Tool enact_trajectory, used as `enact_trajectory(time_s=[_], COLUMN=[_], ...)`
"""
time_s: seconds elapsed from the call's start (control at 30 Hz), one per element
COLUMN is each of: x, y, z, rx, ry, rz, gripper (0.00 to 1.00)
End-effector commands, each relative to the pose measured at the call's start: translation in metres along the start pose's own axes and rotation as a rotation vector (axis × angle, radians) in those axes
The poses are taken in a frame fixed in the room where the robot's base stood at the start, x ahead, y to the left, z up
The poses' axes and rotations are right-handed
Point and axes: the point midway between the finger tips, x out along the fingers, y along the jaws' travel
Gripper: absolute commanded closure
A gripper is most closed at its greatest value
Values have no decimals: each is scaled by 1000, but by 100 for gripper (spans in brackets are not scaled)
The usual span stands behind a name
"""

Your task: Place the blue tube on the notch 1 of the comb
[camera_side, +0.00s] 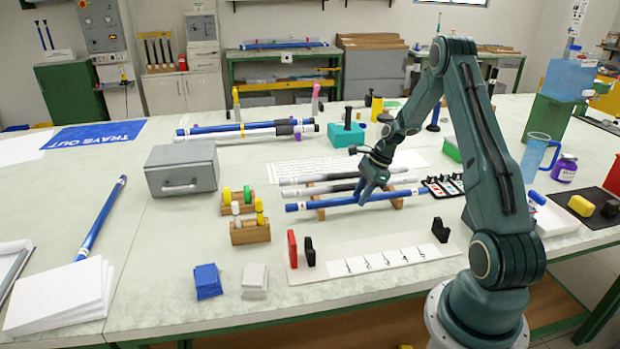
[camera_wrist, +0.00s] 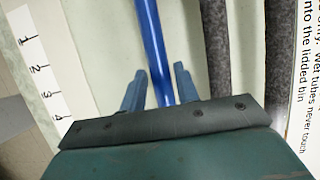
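The blue tube (camera_side: 335,202) lies on wooden supports (camera_side: 320,213), in front of two grey tubes (camera_side: 345,187). It also runs through the wrist view (camera_wrist: 150,45). My gripper (camera_side: 368,194) is over its middle. In the wrist view, the fingers (camera_wrist: 160,68) stand on either side of the tube, with a small gap at the right finger. A strip numbered 1 to 5 (camera_side: 388,262) lies on a pale board, with a red block (camera_side: 292,249) and a black block (camera_side: 309,251) at its left and another black block (camera_side: 440,230) at its right. I cannot make out the comb's notches.
A grey lidded bin (camera_side: 181,170) and small wooden holders (camera_side: 250,232) stand left. A black rack (camera_side: 443,187) is right of the tubes. Blue (camera_side: 207,281) and white (camera_side: 254,280) stacks lie at the front. More tubes (camera_side: 245,130) lie behind.

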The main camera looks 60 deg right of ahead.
Motion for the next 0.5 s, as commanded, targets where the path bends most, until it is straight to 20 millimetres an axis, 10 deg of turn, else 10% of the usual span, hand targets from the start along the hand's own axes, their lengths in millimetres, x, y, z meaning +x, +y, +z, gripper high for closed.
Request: enact_trajectory(time_s=[0.5], x=[-5], y=[0], z=[2], rx=[0], ry=[0], rz=[-2], gripper=[57])
